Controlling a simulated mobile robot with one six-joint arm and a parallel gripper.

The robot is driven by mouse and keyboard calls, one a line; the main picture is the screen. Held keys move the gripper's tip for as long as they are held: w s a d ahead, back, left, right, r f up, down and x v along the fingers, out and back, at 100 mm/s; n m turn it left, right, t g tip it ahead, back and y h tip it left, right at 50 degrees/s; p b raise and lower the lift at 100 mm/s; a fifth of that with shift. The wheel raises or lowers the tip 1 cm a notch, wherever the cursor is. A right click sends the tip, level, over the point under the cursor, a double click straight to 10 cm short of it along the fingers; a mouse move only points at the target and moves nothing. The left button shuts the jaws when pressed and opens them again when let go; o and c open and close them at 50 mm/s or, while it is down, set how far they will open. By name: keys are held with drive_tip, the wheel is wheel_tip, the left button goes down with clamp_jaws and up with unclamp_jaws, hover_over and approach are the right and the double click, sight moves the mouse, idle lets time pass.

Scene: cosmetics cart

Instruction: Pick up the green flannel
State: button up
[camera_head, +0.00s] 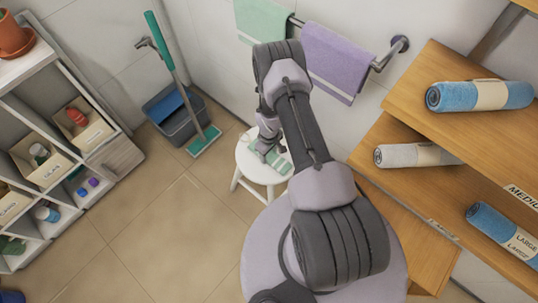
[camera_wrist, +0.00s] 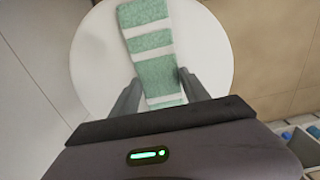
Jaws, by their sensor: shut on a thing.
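The green flannel (camera_wrist: 153,45) is a strip of green cloth with white stripes. It lies on or just above the round white stool (camera_wrist: 95,60) in the wrist view. It also shows on the stool in the head view (camera_head: 279,161), partly hidden by my gripper (camera_head: 265,143). In the wrist view my gripper (camera_wrist: 159,78) has one finger at each side of the flannel's near part and is shut on it. I cannot tell whether the flannel is clear of the seat.
A green towel (camera_head: 262,20) and a purple towel (camera_head: 335,60) hang on a wall rail. Wooden shelves (camera_head: 400,100) with rolled towels stand at right. A bucket (camera_head: 175,115) with a mop stands at the back left. A cubby shelf (camera_head: 105,150) is at left. The tiled floor between is clear.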

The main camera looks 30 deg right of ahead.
sight(269, 156)
drive_tip(key=shift+r+p, duration=0.3)
drive_tip(key=shift+r, duration=0.15)
drive_tip(key=r+p, duration=0.2)
drive_tip(key=r, duration=0.1)
drive_tip(key=shift+s+a, duration=0.1)
drive_tip(key=shift+s, duration=0.3)
drive_tip(key=s+a+p, duration=0.2)
drive_tip(key=s, duration=0.5)
drive_tip(key=s+a+r+p, duration=0.1)
drive_tip(key=s+a+p, duration=0.1)
drive_tip(key=s, duration=0.5)
drive_tip(key=shift+s+p, duration=0.35)
drive_tip(key=shift+p, duration=0.2)
drive_tip(key=w+a+r+m, duration=0.2)
drive_tip(key=w+r, duration=1)
drive_tip(key=r, duration=0.4)
drive_tip(key=a+r+m, duration=0.1)
drive_tip(key=a+r, duration=0.1)
drive_tip(key=r, duration=1)
drive_tip(key=w+a+r+m, duration=0.1)
drive_tip(key=a+r, duration=0.2)
drive_tip(key=r, duration=0.9)
drive_tip(key=shift+w+a, duration=0.25)
drive_tip(key=shift+a, duration=0.1)
